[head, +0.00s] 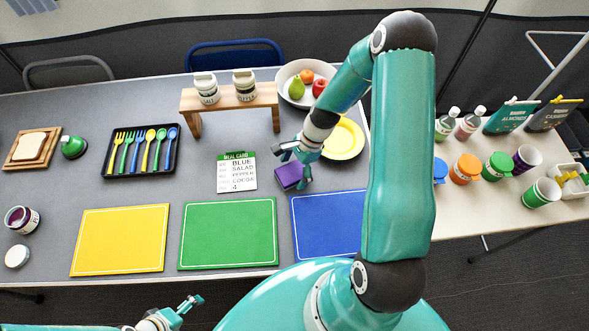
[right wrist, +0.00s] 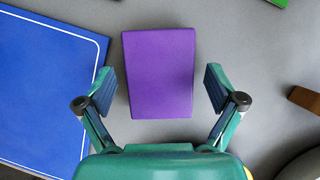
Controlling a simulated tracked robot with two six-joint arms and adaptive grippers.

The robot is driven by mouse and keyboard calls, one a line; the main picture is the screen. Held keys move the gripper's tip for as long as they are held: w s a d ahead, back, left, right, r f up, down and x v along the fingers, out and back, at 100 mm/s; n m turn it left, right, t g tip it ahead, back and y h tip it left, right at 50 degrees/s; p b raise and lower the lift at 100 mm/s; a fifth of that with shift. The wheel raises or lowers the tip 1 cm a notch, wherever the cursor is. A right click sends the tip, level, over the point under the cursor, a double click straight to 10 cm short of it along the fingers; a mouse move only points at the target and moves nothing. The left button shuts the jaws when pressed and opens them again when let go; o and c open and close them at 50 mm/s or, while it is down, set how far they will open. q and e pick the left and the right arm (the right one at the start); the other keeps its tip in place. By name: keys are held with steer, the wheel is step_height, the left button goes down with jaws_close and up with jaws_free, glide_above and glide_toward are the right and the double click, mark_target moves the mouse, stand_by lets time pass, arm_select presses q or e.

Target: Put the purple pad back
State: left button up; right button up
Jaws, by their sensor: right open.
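The purple pad (head: 289,176) lies on the grey table between the meal card and the yellow plate, just above the blue mat. In the right wrist view the purple pad (right wrist: 158,72) is a plain purple block lying flat between my open fingers. My right gripper (head: 294,160) is over the pad, its fingers (right wrist: 160,85) spread to either side with a gap to each edge. My left gripper (head: 190,304) is low in the head view, in front of the table, away from the pad; its jaws are too small to judge.
Blue mat (head: 323,222), green mat (head: 228,234) and yellow mat (head: 120,240) line the front edge. The meal card (head: 237,172) lies left of the pad. A wooden riser (head: 228,98) with two jars stands behind. A yellow plate (head: 343,139) is close on the right.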

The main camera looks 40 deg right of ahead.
steer(key=v, duration=1.2)
steer(key=shift+b, duration=0.3)
